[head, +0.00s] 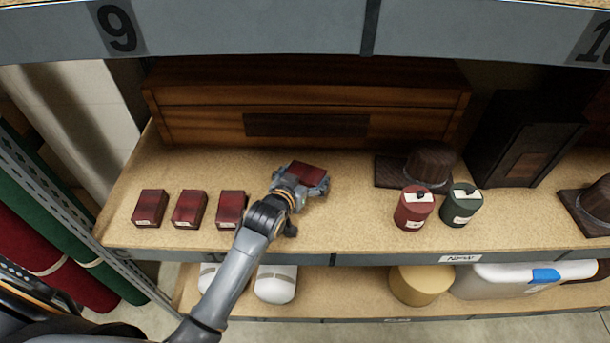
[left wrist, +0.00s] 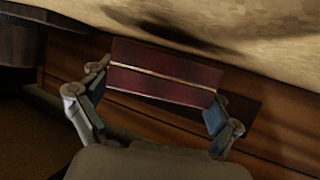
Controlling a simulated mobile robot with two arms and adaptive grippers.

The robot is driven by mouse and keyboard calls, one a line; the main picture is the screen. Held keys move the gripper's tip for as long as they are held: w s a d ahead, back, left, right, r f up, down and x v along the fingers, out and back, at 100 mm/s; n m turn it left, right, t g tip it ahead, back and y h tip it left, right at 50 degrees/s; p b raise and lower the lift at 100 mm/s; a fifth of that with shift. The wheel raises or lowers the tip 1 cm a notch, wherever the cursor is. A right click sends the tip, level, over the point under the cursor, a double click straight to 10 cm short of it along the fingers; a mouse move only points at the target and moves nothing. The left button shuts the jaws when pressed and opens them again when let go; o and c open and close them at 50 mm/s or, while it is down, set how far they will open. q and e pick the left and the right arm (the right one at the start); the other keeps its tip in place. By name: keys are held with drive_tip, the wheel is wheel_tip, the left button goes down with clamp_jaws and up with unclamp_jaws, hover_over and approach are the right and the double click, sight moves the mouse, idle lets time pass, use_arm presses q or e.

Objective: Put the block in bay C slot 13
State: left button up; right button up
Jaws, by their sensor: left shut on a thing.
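My left gripper (head: 298,182) is over the shelf board and is shut on a dark red block (head: 306,170). In the left wrist view the block (left wrist: 165,72) sits between the two fingers of the gripper (left wrist: 150,110), with a pale line along its length. Three similar dark red blocks stand in a row to the left on the same shelf: one at the far left (head: 150,207), one in the middle (head: 189,208) and one nearest the gripper (head: 231,208). The gripper hides the shelf surface under the held block. My right gripper is not in view.
A long wooden chest (head: 210,118) stands behind the gripper. To the right are a red canister (head: 413,212), a green canister (head: 461,208) and a dark hat-like object (head: 431,165). A shelf beam marked 9 (head: 240,27) runs above. Bare board (head: 350,220) lies between gripper and canisters.

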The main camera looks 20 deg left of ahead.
use_arm(q)
drive_tip(key=shift+s+f, duration=0.2)
drive_tip(key=shift+f, duration=0.4)
drive_tip(key=o, duration=1.1)
drive_tip(key=shift+f, duration=0.1)
drive_tip(key=shift+c, duration=0.2)
drive_tip(key=shift+o, duration=0.2)
drive_tip(key=shift+s+f, duration=0.1)
drive_tip(key=shift+r, duration=0.35)
drive_tip(key=v, duration=0.6)
drive_tip(key=r+p+v, duration=0.1)
drive_tip(key=v, duration=0.5)
drive_tip(key=shift+w, duration=0.3)
